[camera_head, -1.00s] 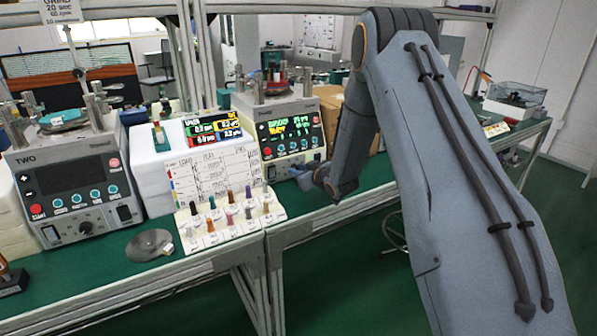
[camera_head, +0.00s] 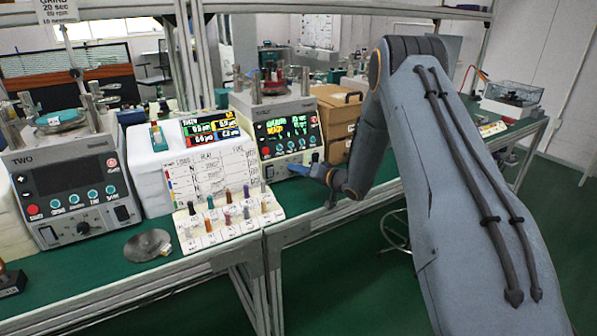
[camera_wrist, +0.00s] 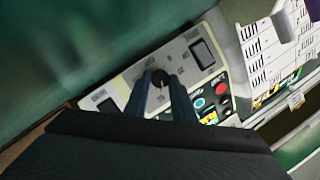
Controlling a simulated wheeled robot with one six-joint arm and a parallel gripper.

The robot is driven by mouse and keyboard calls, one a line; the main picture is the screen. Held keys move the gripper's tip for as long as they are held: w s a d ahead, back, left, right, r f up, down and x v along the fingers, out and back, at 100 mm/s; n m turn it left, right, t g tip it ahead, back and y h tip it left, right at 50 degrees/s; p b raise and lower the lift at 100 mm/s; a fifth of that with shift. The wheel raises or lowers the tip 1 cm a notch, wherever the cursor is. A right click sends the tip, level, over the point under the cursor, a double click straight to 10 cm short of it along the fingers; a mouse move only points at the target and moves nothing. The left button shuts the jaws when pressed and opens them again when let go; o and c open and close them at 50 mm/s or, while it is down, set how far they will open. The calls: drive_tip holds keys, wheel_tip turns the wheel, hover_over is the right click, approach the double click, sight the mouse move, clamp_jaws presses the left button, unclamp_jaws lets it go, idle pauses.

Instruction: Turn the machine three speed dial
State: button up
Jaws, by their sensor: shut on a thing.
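Machine three (camera_head: 290,107) is the boxy grey unit on the green bench in the head view, with a lit screen and a red button above its lower panel. My gripper (camera_head: 300,167) is at the lower front of this machine. In the wrist view the black round speed dial (camera_wrist: 160,78) sits on the pale panel. The two dark fingers of my gripper (camera_wrist: 161,86) reach it, one on either side, and are shut on it. In the head view the dial is hidden by my gripper. I cannot read the dial's setting.
Machine two (camera_head: 75,180) stands at the left. A whiteboard chart (camera_head: 214,168) and a rack of coloured pegs (camera_head: 228,222) stand between the machines. A cardboard box (camera_head: 338,115) is right of machine three. A metal disc (camera_head: 148,245) lies near the bench front.

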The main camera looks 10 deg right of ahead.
drive_tip(key=shift+m+y, duration=0.3)
drive_tip(key=shift+m, duration=0.2)
idle(0.3)
drive_tip(key=o, duration=1.1)
drive_tip(key=shift+c, duration=0.2)
drive_tip(key=b+v, duration=0.1)
drive_tip(key=v, duration=0.6)
drive_tip(key=shift+s+d, duration=0.3)
drive_tip(key=shift+r, duration=0.1)
